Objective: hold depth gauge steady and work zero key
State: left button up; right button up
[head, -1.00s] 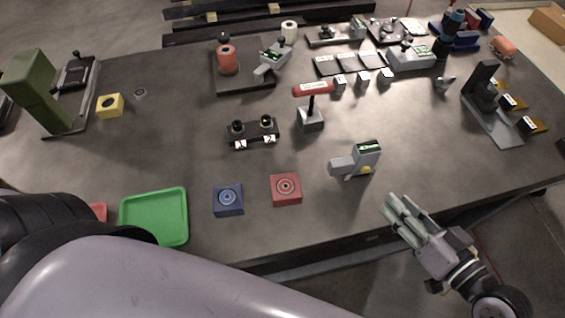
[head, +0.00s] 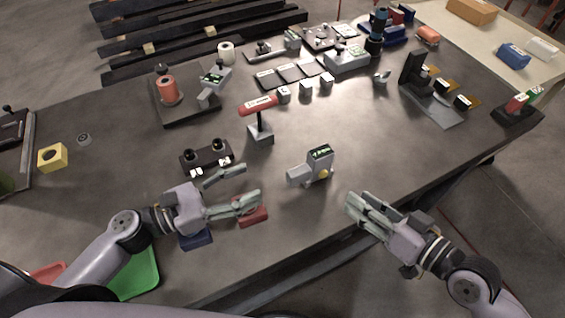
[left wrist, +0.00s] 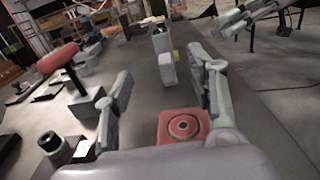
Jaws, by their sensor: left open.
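The depth gauge seems to be the grey handheld device (head: 312,168) with a green display and a yellow button, standing on the table near its front edge. It also shows in the left wrist view (left wrist: 164,55), ahead of and between the fingers. My left gripper (head: 252,184) is open and empty, to the left of the gauge and apart from it, above the red block (head: 254,215). My right gripper (head: 355,205) is to the right of the gauge, by the table's front edge, apart from it. Its fingers lie close together and their opening is unclear.
A red-topped T-handle stand (head: 260,132) rises behind the gauge. A black twin-knob fixture (head: 207,158) stands behind my left gripper. A blue block (head: 196,239) and a green tray (head: 140,275) lie at the front left. Bare table surrounds the gauge.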

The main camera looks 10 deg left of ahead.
aim_at(310, 158)
pick_arm(q)
jog(key=x, duration=1.7)
jog(key=shift+w+d+f, duration=0.1)
jog(key=shift+d, duration=0.1)
jog(key=shift+c, duration=0.3)
grip_shut()
pick_arm(e)
jog(key=shift+c, duration=0.3)
grip_shut()
dwell(1.3)
